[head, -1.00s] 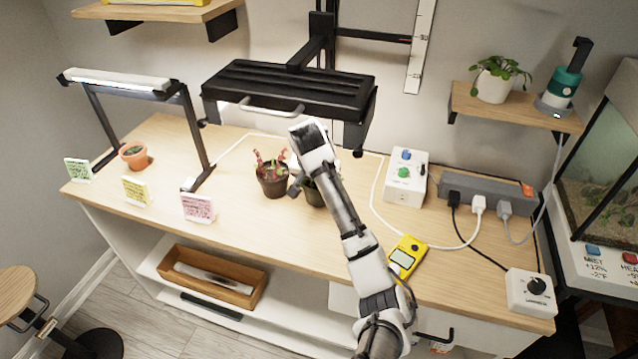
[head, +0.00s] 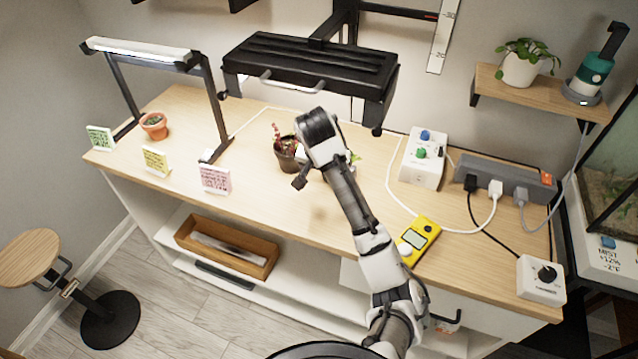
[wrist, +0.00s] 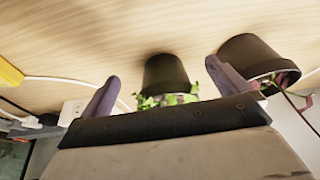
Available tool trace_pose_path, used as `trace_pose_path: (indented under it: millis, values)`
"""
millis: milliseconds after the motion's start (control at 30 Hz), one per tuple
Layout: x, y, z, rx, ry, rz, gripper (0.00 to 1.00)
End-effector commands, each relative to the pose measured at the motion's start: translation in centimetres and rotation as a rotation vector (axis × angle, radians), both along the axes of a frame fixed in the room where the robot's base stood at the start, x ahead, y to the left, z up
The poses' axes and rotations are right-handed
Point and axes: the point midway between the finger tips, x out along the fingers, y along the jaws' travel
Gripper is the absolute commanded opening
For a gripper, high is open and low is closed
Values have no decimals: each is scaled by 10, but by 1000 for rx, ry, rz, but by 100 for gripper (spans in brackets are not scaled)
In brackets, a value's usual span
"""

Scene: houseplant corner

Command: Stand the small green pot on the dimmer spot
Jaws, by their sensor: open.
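A dark pot with small green leaves (wrist: 166,74) shows in the wrist view, apparently the small green pot. It lies between the open fingers of my gripper (wrist: 162,72) in that picture; I see no contact. In the head view my arm hides most of it; a few leaves (head: 355,157) show right of my wrist. A second dark pot with a reddish plant (head: 287,158) stands just left of it, and to the right in the wrist view (wrist: 250,58). Green (head: 101,138), yellow (head: 156,161) and pink (head: 216,179) cards stand along the bench's left front; their text is unreadable, so I cannot tell the dimmer spot.
A terracotta pot (head: 154,126) stands under the left light bar (head: 138,49). A black lamp panel (head: 310,68) hangs above the bench behind my wrist. A yellow meter (head: 419,238), control box (head: 424,157) and cables lie right. Bare bench top (head: 262,185) lies between pink card and pots.

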Motion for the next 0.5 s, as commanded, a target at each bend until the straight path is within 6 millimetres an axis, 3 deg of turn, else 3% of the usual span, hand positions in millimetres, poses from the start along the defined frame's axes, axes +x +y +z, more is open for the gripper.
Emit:
trace_pose_path:
  millis: [233,500]
  values:
    - [-41,13,4,1,1,0,100]
    - [-60,20,1,1,1,0,100]
